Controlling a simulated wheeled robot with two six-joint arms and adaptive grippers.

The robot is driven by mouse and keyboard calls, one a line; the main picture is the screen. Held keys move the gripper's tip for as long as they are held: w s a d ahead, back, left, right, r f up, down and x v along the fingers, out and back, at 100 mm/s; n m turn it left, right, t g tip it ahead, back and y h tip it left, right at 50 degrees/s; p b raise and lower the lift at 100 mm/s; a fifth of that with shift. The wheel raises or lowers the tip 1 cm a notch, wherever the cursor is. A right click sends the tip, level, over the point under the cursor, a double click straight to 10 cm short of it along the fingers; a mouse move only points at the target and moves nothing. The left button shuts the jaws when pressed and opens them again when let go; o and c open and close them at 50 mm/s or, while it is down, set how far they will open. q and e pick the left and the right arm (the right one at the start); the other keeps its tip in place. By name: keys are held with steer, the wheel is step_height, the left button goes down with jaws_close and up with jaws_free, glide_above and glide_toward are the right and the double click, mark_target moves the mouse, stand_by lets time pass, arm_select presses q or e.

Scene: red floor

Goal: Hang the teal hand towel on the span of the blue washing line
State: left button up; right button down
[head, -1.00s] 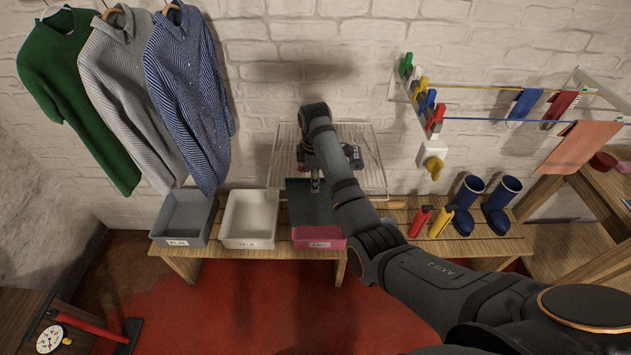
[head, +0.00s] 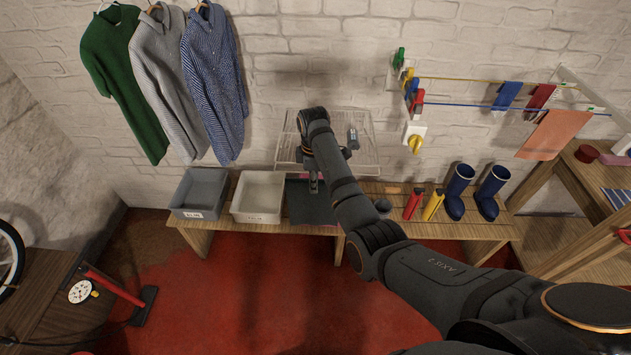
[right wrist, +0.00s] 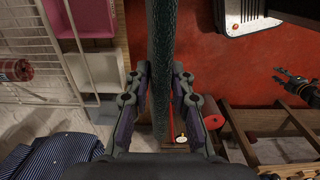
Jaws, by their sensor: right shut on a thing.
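The teal hand towel (head: 303,205) looks dark and hangs from my right gripper (head: 314,185), in front of the bench. In the right wrist view the towel (right wrist: 160,70) is a long dark teal strip between the fingers of my right gripper (right wrist: 163,95), which is shut on it. The blue washing line (head: 460,104) is on the wall at the right, well to the right of the gripper. Its left stretch is bare. My left gripper is not in the head view; a dark jaw-like part (right wrist: 290,85) at the right wrist view's edge may be it.
A yellow line (head: 450,79) runs behind the blue one. Blue (head: 507,96), red (head: 541,97) and orange (head: 553,135) cloths hang at the right. A wire rack (head: 362,150) is behind my arm. Boots (head: 459,190) and grey (head: 198,191) and white bins (head: 258,195) stand on the bench.

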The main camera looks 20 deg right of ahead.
steer(key=shift+s+a, duration=0.2)
steer(key=shift+s, duration=0.1)
steer(key=shift+w+d+f, duration=0.1)
steer(key=shift+w+f, duration=0.2)
steer(key=shift+w, duration=0.2)
steer(key=shift+r, duration=0.15)
steer(key=r, duration=0.3)
steer(key=shift+s+r, duration=0.2)
steer(key=shift+r, duration=0.35)
arm_select(q)
steer(key=shift+w, duration=0.35)
arm_select(e)
steer(key=shift+r, duration=1.95)
